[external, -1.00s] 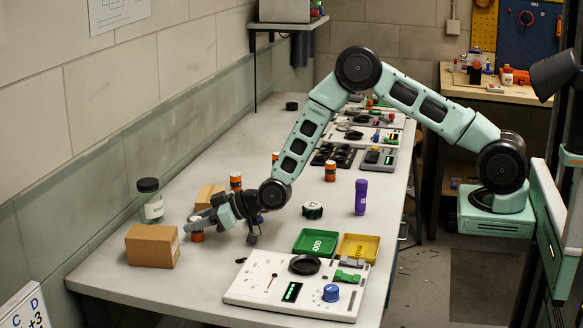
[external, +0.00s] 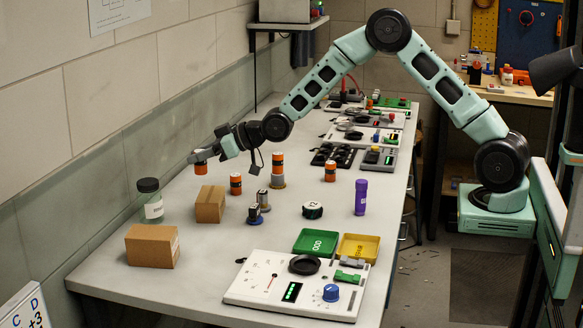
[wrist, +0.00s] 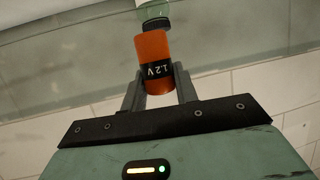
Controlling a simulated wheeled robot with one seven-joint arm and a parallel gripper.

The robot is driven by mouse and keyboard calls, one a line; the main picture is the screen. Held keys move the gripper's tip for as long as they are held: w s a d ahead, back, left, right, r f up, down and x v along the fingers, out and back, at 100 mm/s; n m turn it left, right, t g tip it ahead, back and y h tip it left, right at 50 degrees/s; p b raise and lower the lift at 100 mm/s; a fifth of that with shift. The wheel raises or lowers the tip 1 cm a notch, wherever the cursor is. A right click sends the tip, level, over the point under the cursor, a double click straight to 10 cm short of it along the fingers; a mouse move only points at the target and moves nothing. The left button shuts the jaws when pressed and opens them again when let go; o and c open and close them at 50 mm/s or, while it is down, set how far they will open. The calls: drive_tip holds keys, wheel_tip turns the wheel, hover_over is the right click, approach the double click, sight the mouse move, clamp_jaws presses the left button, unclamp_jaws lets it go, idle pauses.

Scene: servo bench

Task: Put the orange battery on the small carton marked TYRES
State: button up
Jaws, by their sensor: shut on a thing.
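My gripper (external: 199,157) is shut on an orange battery (external: 200,169), held upright above the bench at the back left. In the wrist view the battery (wrist: 152,55) sits between my two fingers (wrist: 157,88) and shows a black band reading "1.2 V". The small carton (external: 210,205) is a brown box on the bench, below and slightly right of the held battery, with clear space between them. Nothing shows on its top. Its marking cannot be read here. A larger brown carton (external: 150,247) stands nearer the front left.
A dark-lidded jar (external: 150,201) stands left of the small carton. A small dark-based device (external: 256,215), purple bottle (external: 361,197), green tray (external: 315,242) and yellow tray (external: 358,247) are further right.

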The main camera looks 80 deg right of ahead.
drive_tip(key=r, duration=0.2)
hover_over(210, 194)
drive_tip(key=shift+h, duration=0.3)
wheel_tip(210, 194, down, 6)
drive_tip(key=shift+d+r+p, duration=0.15)
drive_tip(key=shift+r+p, duration=0.1)
drive_tip(key=shift+p, duration=0.65)
drive_tip(key=shift+f+p, duration=0.35)
drive_tip(key=shift+f, duration=1.75)
drive_tip(key=shift+f, duration=0.2)
drive_tip(key=o, duration=1)
drive_tip(key=shift+o, duration=0.2)
drive_tip(key=shift+r, duration=0.1)
